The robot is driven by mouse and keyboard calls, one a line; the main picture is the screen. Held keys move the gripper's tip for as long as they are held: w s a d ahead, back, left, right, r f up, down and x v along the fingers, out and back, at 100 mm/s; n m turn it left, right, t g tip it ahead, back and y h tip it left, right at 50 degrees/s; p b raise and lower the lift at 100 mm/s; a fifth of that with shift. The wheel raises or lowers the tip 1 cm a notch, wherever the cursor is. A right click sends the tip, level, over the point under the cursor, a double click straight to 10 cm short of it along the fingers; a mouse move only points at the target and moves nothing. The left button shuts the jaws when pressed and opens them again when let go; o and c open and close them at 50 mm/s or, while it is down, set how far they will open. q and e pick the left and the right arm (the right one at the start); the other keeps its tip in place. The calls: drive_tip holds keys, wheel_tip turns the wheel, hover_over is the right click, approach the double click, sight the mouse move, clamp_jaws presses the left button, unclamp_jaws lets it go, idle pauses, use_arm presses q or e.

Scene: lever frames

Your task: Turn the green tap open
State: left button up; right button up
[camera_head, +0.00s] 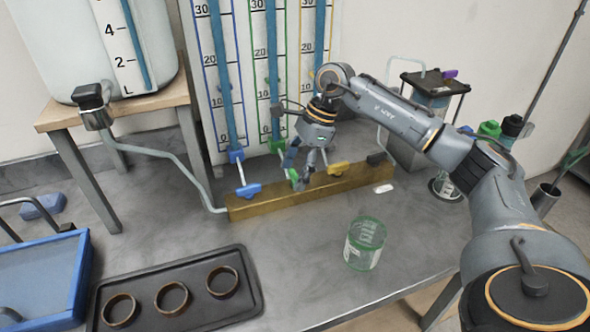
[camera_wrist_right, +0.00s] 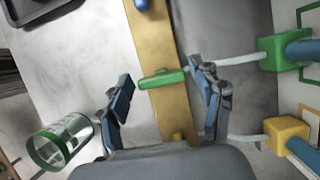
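The green tap's handle (camera_head: 294,178) sits on the long brass manifold block (camera_head: 262,203), partly hidden by my right gripper in the head view. In the right wrist view the green handle (camera_wrist_right: 162,78) lies across the block, roughly in line with the pale tube on its right. My right gripper (camera_head: 304,172) points down over this tap. In the wrist view its two fingers (camera_wrist_right: 163,88) are spread wide, one near each end of the handle. I see no clear contact. My left gripper is not in view.
A blue tap (camera_head: 249,190) and a yellow tap (camera_head: 338,168) flank the green one on the block. A green-rimmed jar (camera_head: 365,243) stands in front. A dark tray (camera_head: 245,300) with three rings lies front left. Graduated tubes rise behind.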

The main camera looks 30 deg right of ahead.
idle(0.3)
drive_tip(key=v, duration=1.2)
drive_tip(key=shift+f, duration=0.1)
